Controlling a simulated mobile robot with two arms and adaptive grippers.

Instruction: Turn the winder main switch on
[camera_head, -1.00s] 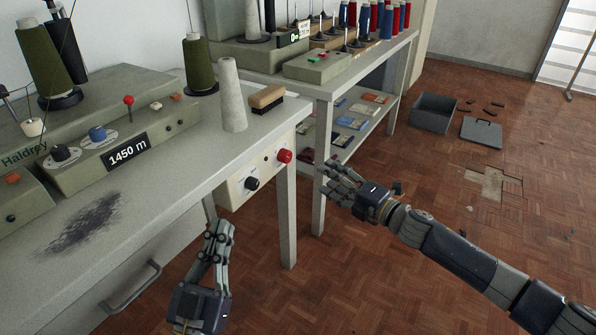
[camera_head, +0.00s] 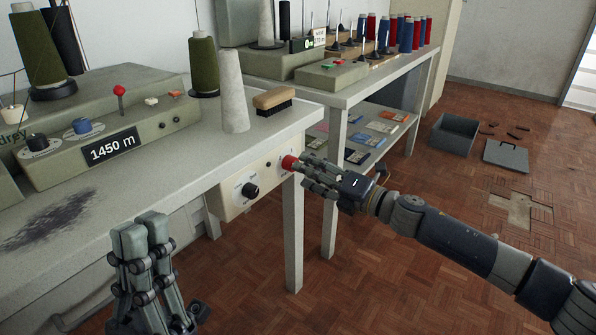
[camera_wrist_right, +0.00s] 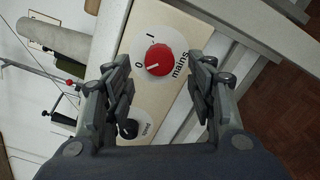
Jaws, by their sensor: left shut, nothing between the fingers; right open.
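The winder main switch is a red round knob (camera_head: 289,162) on the cream panel at the table's front right. In the right wrist view the red knob (camera_wrist_right: 158,60) sits on a white disc marked "0", "I" and "mains". A white line on the knob points to about the "0". My right gripper (camera_head: 306,176) is close in front of the knob. In the right wrist view my right gripper (camera_wrist_right: 170,78) is open, its fingers apart on either side of the knob's line; contact is not visible. My left gripper (camera_head: 139,230) is shut and empty, low at the table's front.
A black speed knob (camera_head: 250,190) is on the same panel, left of the red one. A brush (camera_head: 274,101) and a pale cone (camera_head: 234,92) stand on the table above. A table leg (camera_head: 293,235) is below.

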